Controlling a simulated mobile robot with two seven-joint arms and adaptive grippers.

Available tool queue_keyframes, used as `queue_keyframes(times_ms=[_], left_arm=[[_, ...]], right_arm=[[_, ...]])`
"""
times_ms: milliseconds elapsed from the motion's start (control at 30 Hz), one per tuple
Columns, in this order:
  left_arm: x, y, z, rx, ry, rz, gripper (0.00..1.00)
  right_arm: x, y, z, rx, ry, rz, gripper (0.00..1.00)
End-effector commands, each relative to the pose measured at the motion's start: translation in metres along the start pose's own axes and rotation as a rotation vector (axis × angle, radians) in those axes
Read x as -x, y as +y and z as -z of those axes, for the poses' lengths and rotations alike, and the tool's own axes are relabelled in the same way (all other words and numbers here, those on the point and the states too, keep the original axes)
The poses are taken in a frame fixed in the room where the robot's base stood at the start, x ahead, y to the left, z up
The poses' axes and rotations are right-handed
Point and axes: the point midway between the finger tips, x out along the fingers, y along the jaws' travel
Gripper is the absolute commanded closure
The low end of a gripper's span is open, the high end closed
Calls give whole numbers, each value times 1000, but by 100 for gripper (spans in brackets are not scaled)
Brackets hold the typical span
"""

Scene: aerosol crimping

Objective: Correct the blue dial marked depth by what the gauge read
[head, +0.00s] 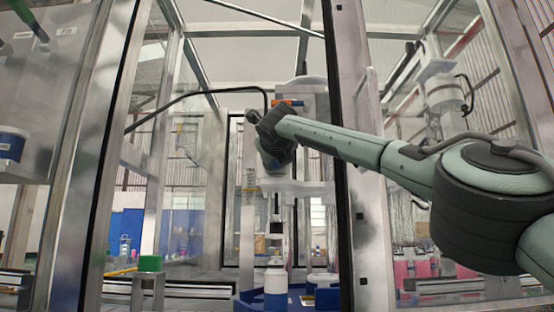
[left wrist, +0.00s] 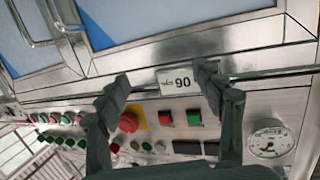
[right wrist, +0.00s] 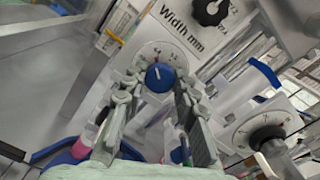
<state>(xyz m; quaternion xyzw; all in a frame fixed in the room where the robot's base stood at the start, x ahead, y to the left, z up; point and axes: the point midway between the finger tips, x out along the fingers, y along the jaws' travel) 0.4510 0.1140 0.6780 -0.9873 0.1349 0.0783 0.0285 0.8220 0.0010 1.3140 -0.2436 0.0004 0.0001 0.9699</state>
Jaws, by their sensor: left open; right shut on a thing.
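The blue dial (right wrist: 160,77) sits on a round white scale plate in the right wrist view, with a white pointer mark on its face. My right gripper (right wrist: 158,88) is shut on it, one finger on each side. In the head view my right arm reaches across to the machine, and the right gripper (head: 275,155) hides the dial there. A round white gauge (left wrist: 271,142) shows at the right of the left wrist view; its reading is too small to tell. My left gripper (left wrist: 162,82) is open and empty, facing a panel with a small numbered plate (left wrist: 180,82).
A black knob (right wrist: 268,137) on another scale plate and a black knob (right wrist: 211,10) near a "Width mm" label flank the blue dial. Red and green buttons (left wrist: 128,122) line the panel. Metal frame posts surround my right arm.

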Motion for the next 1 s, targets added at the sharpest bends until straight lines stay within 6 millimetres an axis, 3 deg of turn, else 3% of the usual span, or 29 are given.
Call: queue_keyframes(times_ms=[500, 1000], left_arm=[[13, -28, -54, -28, -278, 57, 33], [27, -43, -82, -36, -420, 89, 33]], right_arm=[[0, 0, -2, 449, -2, 1, 100], [0, 0, -1, 637, -2, 2, 100]])
